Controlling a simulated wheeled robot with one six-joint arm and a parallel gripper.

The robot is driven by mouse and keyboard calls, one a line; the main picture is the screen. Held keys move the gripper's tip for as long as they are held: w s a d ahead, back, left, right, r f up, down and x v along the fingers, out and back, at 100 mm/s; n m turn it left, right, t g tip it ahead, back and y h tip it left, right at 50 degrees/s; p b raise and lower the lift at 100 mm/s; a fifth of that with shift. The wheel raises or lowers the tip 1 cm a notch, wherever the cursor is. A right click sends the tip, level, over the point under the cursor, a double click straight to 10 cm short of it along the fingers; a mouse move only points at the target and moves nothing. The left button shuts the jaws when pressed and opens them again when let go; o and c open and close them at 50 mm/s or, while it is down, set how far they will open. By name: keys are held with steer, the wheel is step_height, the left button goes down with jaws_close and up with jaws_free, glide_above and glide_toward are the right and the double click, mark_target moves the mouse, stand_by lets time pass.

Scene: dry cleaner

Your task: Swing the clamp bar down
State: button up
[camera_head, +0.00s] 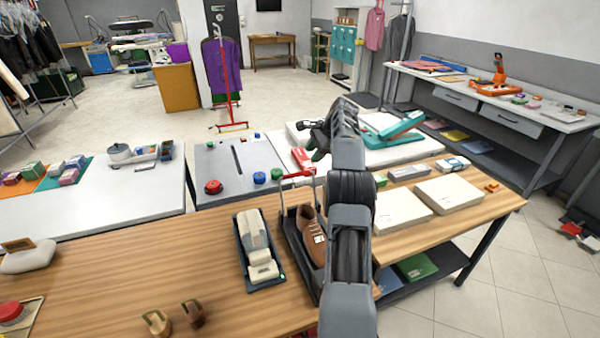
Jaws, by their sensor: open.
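A dark shoe fixture (289,237) stands on the wooden table, partly hidden behind my arm. A brown shoe (310,232) sits in it. The red clamp bar (297,175) stands raised at the far end of the fixture, on upright side arms above the shoe. My gripper (315,146) is open and appears empty. In the picture it is above and slightly right of the bar, apart from it. My arm hides the right side of the fixture.
A beige device on a dark tray (242,259) stands just left of the fixture. Pale boxes (449,195) lie to the right. Behind is a grey table (222,163) with red and blue knobs. Small brown pieces (157,322) lie at the front edge.

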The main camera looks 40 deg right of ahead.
mark_target(298, 173)
steer(key=x, duration=1)
steer(key=shift+a+f, duration=0.1)
steer(key=shift+f, duration=0.05)
steer(key=shift+c, duration=0.2)
jaws_close()
